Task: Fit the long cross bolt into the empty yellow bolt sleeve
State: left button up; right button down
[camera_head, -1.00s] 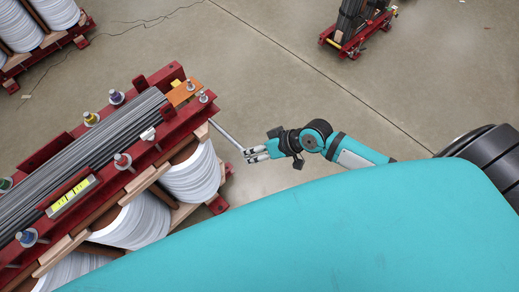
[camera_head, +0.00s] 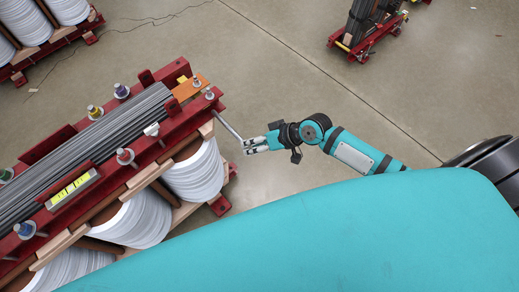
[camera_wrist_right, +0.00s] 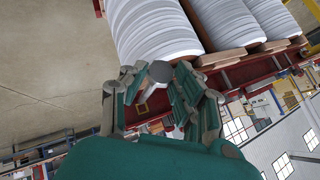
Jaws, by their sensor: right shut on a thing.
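My right gripper (camera_head: 250,145) is shut on a long grey rod, the cross bolt (camera_head: 230,127), beside the right end of the core stack. The bolt slants up and left toward the red clamp beam (camera_head: 172,125). I cannot tell whether its far end touches the beam. In the right wrist view the gripper fingers (camera_wrist_right: 160,95) close around the bolt, whose round grey end (camera_wrist_right: 160,72) shows. A yellow-ringed fitting (camera_head: 94,112) stands on the far beam, and a small yellow piece (camera_head: 182,79) sits near the orange plate. I cannot tell which is the empty sleeve. My left gripper is not in view.
Dark laminations (camera_head: 110,128) lie between the red beams, above large white coils (camera_head: 197,173). Purple (camera_head: 121,91), red (camera_head: 125,156) and blue (camera_head: 25,230) fittings stand on the beams. A cart (camera_head: 366,40) stands at the back.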

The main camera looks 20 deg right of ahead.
jog(key=shift+w+a+b, duration=0.15)
jog(key=shift+w+a, duration=0.05)
jog(key=shift+w, duration=0.35)
jog(key=shift+w+a+b, duration=0.15)
jog(key=shift+w+a, duration=0.05)
jog(key=shift+w, duration=0.3)
jog(key=shift+b, duration=0.35)
jog(key=shift+r+y+b, duration=0.35)
jog(key=shift+y+b, duration=0.75)
jog(key=shift+b, duration=0.9)
jog(key=shift+r, duration=0.1)
jog(key=shift+d+b, duration=0.1)
jog(key=shift+b, duration=0.25)
